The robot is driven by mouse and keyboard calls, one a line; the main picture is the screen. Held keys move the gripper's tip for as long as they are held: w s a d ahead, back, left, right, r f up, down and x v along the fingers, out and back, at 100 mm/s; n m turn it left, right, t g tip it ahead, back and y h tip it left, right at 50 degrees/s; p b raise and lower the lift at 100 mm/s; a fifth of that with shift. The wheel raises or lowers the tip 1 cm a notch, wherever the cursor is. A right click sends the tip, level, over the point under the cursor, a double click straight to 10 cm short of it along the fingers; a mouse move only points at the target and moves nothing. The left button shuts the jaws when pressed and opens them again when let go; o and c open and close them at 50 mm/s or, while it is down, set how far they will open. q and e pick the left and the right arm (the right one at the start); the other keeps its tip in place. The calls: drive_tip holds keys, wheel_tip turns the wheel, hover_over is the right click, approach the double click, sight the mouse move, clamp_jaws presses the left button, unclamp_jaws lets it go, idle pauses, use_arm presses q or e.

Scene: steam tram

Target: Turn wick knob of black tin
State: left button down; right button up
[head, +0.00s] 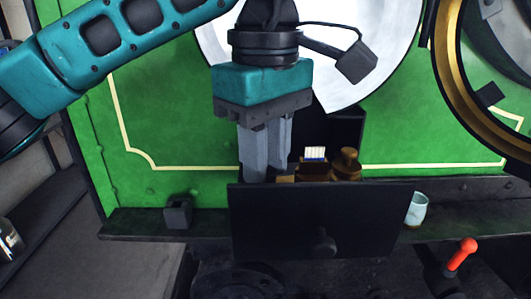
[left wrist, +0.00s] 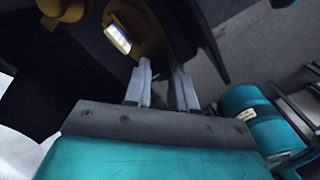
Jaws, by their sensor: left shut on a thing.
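The black tin (head: 300,215) stands on the dark ledge, its flat front plate facing me. Brass lamp parts (head: 347,162) with a small pale window rise behind that plate; they also show in the left wrist view (left wrist: 152,42), with the window bright. My left gripper (head: 266,180) points down behind the plate's left part, beside the brass. Its fingertips are hidden there in the head view. In the left wrist view the two fingers (left wrist: 160,68) reach to the brass part and are shut on the wick knob, itself mostly hidden between them. My right gripper is out of view.
A green panel with a large white disc (head: 384,45) stands close behind. A small dark block (head: 178,212) sits left on the ledge, a pale glass (head: 417,209) right of the tin. A red-tipped lever (head: 463,253) stands lower right. A brass-rimmed round fitting (head: 455,80) is upper right.

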use_arm(q)
drive_tip(key=c, duration=0.9)
unclamp_jaws()
drive_tip(key=shift+n, duration=0.3)
